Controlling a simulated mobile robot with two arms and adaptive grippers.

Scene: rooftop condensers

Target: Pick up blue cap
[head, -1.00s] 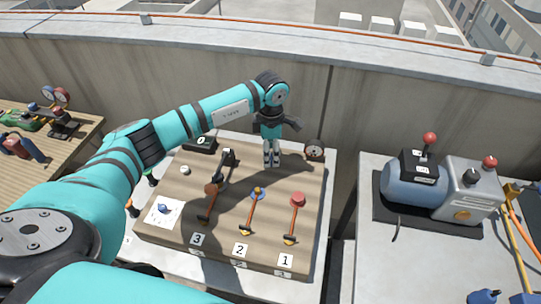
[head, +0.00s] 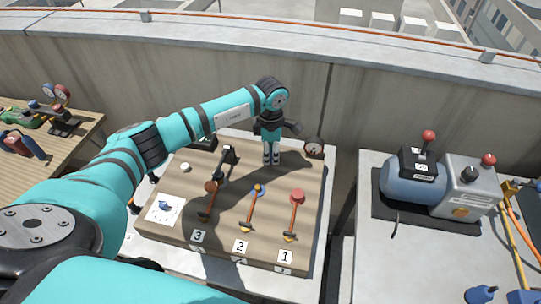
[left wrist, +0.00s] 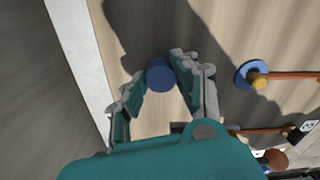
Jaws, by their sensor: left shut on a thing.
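The blue cap (left wrist: 160,74) is a small round piece between the fingertips of my left gripper (left wrist: 158,82) in the left wrist view. The gripper is shut on it. In the head view my left gripper (head: 271,160) points down at the back of the wooden board (head: 225,225), and the cap is hidden by the fingers there. I cannot tell whether the cap touches the board. My right gripper is not in view.
Levers with number cards stand on the board in front of the gripper, with a red-topped one (head: 297,196) at the right. A gauge (head: 314,147) stands close to the right of the gripper. A blue tank unit (head: 415,182) sits on the right-hand table.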

